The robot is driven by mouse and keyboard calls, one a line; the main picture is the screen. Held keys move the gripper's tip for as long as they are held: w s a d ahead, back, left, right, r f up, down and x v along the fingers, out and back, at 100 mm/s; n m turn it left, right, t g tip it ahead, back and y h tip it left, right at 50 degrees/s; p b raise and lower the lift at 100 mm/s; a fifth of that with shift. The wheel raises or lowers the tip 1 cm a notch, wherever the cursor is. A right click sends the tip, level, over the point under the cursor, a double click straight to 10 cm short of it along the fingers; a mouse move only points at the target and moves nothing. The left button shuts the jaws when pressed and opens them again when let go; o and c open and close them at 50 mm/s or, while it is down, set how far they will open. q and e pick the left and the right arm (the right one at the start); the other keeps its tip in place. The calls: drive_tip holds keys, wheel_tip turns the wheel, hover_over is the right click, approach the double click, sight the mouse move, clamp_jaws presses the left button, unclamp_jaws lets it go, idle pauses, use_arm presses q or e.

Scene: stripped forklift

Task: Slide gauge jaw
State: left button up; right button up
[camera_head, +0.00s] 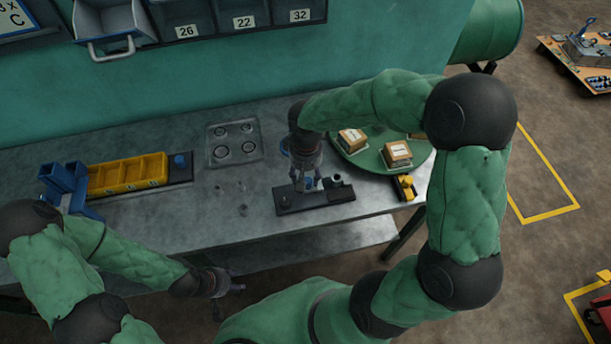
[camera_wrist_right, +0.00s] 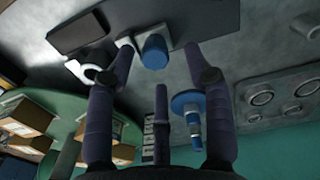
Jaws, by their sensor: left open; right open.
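A dark flat gauge base (camera_head: 290,203) lies on the grey table. In the right wrist view the base (camera_wrist_right: 190,15) carries a small light block with a blue knob (camera_wrist_right: 153,52), which I take for the sliding jaw. A dark block (camera_head: 341,192) sits at the base's right end. My right gripper (camera_head: 305,184) points down over the base. Its open fingers (camera_wrist_right: 158,58) stand either side of the blue knob in the wrist view; I cannot tell whether they touch it. My left gripper (camera_head: 238,288) is open and empty, in front of the table's front edge.
A green turntable (camera_head: 367,158) with boxes stands right of the gauge. A yellow bin tray (camera_head: 127,173), blue holder (camera_head: 62,180) and grey plate with rings (camera_head: 234,143) are to the left. A blue-flanged part (camera_wrist_right: 188,104) stands behind the gauge. A yellow-black item (camera_head: 404,187) lies right.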

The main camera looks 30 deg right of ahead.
wheel_tip(320, 180, up, 10)
idle(0.4)
use_arm(q)
drive_tip(key=shift+s, duration=0.1)
idle(0.4)
